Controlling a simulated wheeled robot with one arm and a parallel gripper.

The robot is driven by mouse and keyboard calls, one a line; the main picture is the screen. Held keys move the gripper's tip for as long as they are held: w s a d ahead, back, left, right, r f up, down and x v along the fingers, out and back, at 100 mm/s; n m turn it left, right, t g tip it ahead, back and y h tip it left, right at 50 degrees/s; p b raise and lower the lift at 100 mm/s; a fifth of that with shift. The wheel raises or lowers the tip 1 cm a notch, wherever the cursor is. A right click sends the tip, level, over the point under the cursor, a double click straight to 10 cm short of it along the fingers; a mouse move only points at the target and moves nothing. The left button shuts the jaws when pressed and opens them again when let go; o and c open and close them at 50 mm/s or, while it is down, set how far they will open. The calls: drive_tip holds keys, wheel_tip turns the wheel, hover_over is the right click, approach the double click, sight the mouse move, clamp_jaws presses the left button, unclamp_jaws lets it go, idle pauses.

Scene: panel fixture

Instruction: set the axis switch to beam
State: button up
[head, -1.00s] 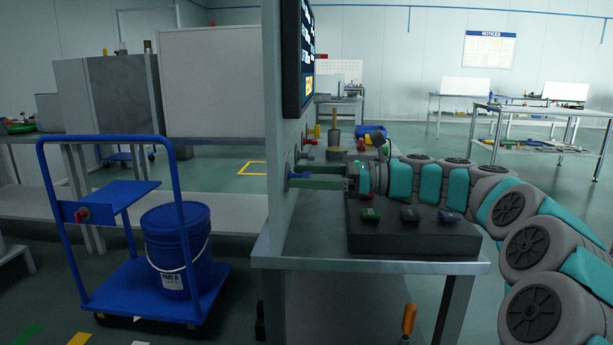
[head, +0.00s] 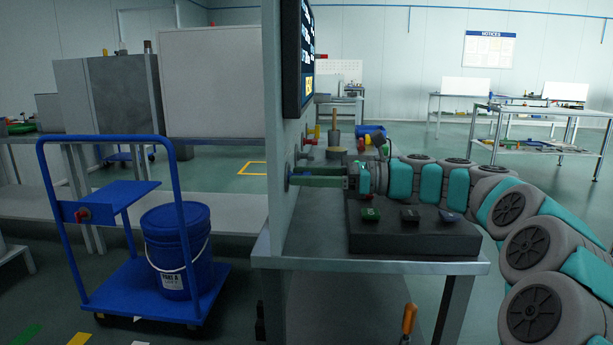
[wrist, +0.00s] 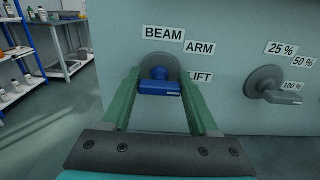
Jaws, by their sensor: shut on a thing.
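The axis switch (wrist: 160,88) is a blue bar handle on a round grey base, on the grey panel in the wrist view. Its white mark is at its right end, roughly toward the LIFT label (wrist: 201,76). The BEAM label (wrist: 163,34) is above the switch, and the ARM label (wrist: 201,48) is up and to the right. My gripper (wrist: 161,84) has its green fingers shut on the handle, one on each side. In the head view my gripper (head: 295,177) reaches left to the panel (head: 277,120), and the handle is mostly hidden.
A second grey knob (wrist: 270,85) with percent labels sits right of the switch. Below my arm, a dark box (head: 410,238) with several coloured buttons stands on the bench (head: 370,266). A screen (head: 297,50) hangs on the panel above. A blue cart (head: 130,285) stands left.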

drive_tip(key=shift+n, duration=0.3)
drive_tip(key=n, duration=0.3)
drive_tip(key=shift+s+n+p, duration=0.1)
drive_tip(key=shift+n+p, duration=0.2)
drive_tip(key=n+b, duration=0.1)
drive_tip(key=n, duration=0.3)
drive_tip(key=shift+f+n, duration=0.1)
drive_tip(key=shift+n, duration=0.2)
drive_tip(key=n+b, duration=0.2)
drive_tip(key=n, duration=0.2)
drive_tip(key=shift+s+f+n+b, duration=0.1)
drive_tip(key=shift+f+n+b, duration=0.05)
drive_tip(key=shift+n+b, duration=0.2)
drive_tip(key=n+b, duration=0.1)
drive_tip(key=n, duration=0.2)
drive_tip(key=shift+f+b, duration=0.1)
drive_tip(key=shift+b, duration=0.3)
drive_tip(key=shift+n+b, duration=0.45)
drive_tip(key=shift+n, duration=0.2)
